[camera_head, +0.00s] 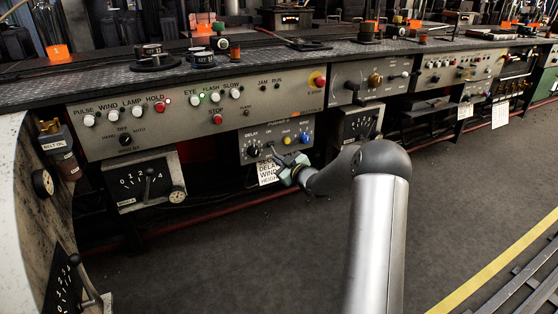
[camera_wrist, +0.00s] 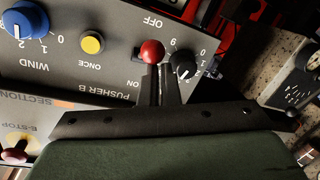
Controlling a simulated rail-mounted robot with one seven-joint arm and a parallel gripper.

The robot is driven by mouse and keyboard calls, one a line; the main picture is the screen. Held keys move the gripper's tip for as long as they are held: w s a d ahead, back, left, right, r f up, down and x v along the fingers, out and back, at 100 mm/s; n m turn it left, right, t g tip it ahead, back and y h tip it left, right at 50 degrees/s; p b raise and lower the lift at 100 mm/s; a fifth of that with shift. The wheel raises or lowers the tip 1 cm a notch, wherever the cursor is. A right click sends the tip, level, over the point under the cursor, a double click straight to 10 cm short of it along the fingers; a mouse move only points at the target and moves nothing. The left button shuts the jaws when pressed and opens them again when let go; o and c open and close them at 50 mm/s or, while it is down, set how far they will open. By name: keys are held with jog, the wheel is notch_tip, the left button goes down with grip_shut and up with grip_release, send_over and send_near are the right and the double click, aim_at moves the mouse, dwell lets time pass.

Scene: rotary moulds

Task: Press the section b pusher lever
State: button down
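The section B pusher lever shows in the wrist view as a red ball knob (camera_wrist: 152,52) on a grey panel marked PUSHER B (camera_wrist: 105,88), with ON and OFF lettering on either side. My gripper (camera_wrist: 158,70) has its two dark fingers close together, with their tips right at the knob's lower edge. I cannot tell whether they touch it. In the head view, my gripper (camera_head: 279,162) is at the lower front of the small grey-blue panel (camera_head: 277,143). The lever is hard to make out there.
A black dial (camera_wrist: 183,65) sits close beside the lever. A yellow button (camera_wrist: 92,42) and a blue WIND knob (camera_wrist: 25,20) are on the same panel. A white paper label (camera_head: 267,174) hangs below it. The floor (camera_head: 240,250) in front is clear.

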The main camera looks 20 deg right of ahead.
jog(key=shift+s+d+f, duration=0.15)
jog(key=shift+s+f, duration=0.05)
jog(key=shift+f, duration=0.55)
notch_tip(320, 180, up, 5)
jog(key=a+p, duration=0.2)
jog(key=s+d+f+p, duration=0.1)
jog(key=s+f+p, duration=0.1)
jog(key=s, duration=0.7)
jog(key=shift+d+f, duration=0.4)
jog(key=shift+f, duration=0.45)
jog(key=s+a+r+m+g+h+p, duration=0.1)
jog(key=s+a+r+g+h+p, duration=0.2)
jog(key=r+p, duration=0.6)
jog(key=s+a+r+m+g+h+p, duration=0.1)
jog(key=s+a+r+m+g+p, duration=0.15)
jog(key=a+r+p, duration=0.55)
jog(key=s+a+r+m+g+p, duration=0.1)
jog(key=s+a+r+g+p, duration=0.2)
jog(key=s+r, duration=0.4)
jog(key=s+a+r+m+g+p, duration=0.1)
jog(key=s+a+r+g+p, duration=0.3)
jog(key=s, duration=1.1)
jog(key=s+a+r+m+g+p, duration=0.1)
jog(key=s+a+r+g+p, duration=0.2)
jog(key=s+a+r+p, duration=0.2)
jog(key=s+r+p, duration=0.3)
jog(key=s+r, duration=0.3)
jog(key=shift+s+m+g+y, duration=0.3)
jog(key=shift+s+m+g, duration=0.05)
jog(key=shift+s, duration=0.05)
